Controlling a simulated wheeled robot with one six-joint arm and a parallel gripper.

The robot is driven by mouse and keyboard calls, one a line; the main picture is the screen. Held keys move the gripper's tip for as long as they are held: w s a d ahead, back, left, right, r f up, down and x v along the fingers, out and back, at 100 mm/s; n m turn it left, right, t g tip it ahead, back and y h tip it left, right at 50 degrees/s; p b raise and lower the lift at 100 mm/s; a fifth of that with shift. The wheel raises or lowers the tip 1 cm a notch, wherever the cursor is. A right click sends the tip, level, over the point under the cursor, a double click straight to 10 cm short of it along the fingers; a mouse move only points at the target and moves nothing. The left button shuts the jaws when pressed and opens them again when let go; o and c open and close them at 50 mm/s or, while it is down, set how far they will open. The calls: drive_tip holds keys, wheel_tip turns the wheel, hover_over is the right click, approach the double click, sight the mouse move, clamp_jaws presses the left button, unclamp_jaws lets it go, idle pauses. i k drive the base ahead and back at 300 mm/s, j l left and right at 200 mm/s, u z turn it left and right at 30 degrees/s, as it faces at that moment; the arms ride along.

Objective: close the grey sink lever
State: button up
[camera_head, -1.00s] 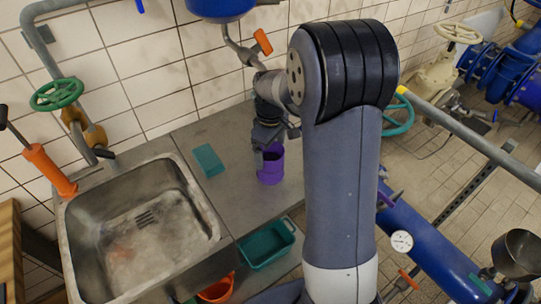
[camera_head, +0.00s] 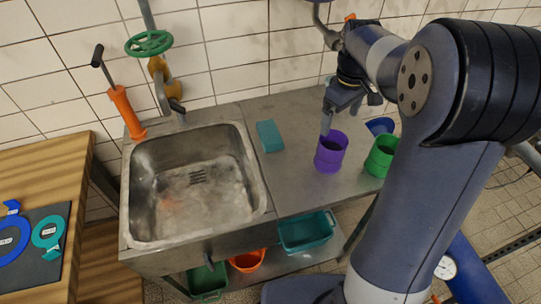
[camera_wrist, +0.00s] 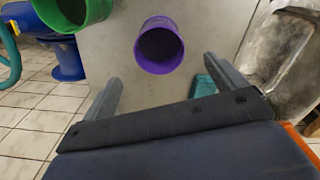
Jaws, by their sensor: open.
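The metal sink (camera_head: 255,190) is left of centre in the head view, and part of it shows at the right of the wrist view (camera_wrist: 292,50). A dark lever-like handle (camera_head: 177,106) stands by the tap pipe at its back rim. A small grey part (camera_head: 208,251) juts from the sink's front edge. I cannot tell which of these is the grey sink lever. My gripper (camera_head: 338,108) is open and empty, right of the sink and above the counter, by the purple cup (camera_head: 330,156). In the wrist view the cup (camera_wrist: 160,48) lies beyond and between the fingers, apart from them.
A teal block (camera_head: 269,136) lies between sink and cup. A green cup (camera_head: 381,157) stands right of the purple one. A green handwheel (camera_head: 149,43) and an orange pump-like tool (camera_head: 127,112) rise behind the sink. A wooden table (camera_head: 40,165) stands left. Bins sit below.

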sight(207, 256)
drive_tip(key=k+j+u, duration=0.1)
drive_tip(key=k+u, duration=0.35)
drive_tip(key=i+u, duration=0.15)
drive_tip(key=u, duration=0.35)
drive_tip(key=i+l+u, duration=0.1)
drive_tip(key=u, duration=0.35)
drive_tip(key=i+l+u, duration=0.1)
drive_tip(key=l+u, duration=0.15)
drive_tip(key=u, duration=0.25)
